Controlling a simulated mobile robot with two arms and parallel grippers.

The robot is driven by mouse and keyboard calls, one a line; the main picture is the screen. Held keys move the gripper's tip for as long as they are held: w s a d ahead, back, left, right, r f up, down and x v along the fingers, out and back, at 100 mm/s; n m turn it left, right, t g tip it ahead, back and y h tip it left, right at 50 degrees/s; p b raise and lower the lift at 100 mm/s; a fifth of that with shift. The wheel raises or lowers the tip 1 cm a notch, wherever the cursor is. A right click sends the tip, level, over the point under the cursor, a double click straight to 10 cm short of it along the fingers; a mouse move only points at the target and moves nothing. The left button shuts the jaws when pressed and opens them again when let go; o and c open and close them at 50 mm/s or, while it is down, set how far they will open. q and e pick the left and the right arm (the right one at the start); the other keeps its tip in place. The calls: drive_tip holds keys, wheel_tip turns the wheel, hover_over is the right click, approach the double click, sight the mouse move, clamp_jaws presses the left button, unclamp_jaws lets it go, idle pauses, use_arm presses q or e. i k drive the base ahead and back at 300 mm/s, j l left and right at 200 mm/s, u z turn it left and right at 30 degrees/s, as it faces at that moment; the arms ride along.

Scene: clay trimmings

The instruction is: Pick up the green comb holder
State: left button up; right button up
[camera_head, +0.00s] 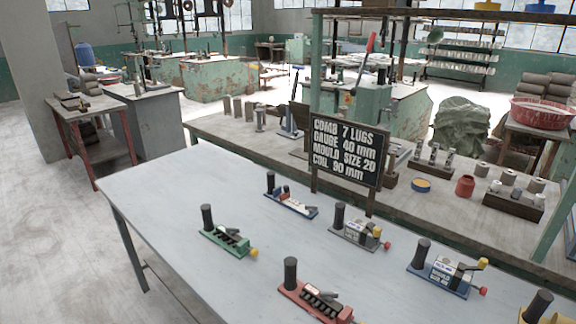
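The green comb holder (229,241) sits on the light grey table, left of the middle of the table. It has a green base, a black upright cylindrical handle at its left end and a small yellow knob at its right end. It stands upright with nothing touching it. Neither of my grippers is in the head view.
Other holders stand around it: a blue one (292,205) behind, a grey one (359,235) to the right, a red one (316,301) in front, and another blue one (440,275) farther right. A black sign (346,150) stands at the table's back edge. The table's left end (150,190) is clear.

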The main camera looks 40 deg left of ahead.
sight(223, 229)
drive_tip(key=u, duration=1.8)
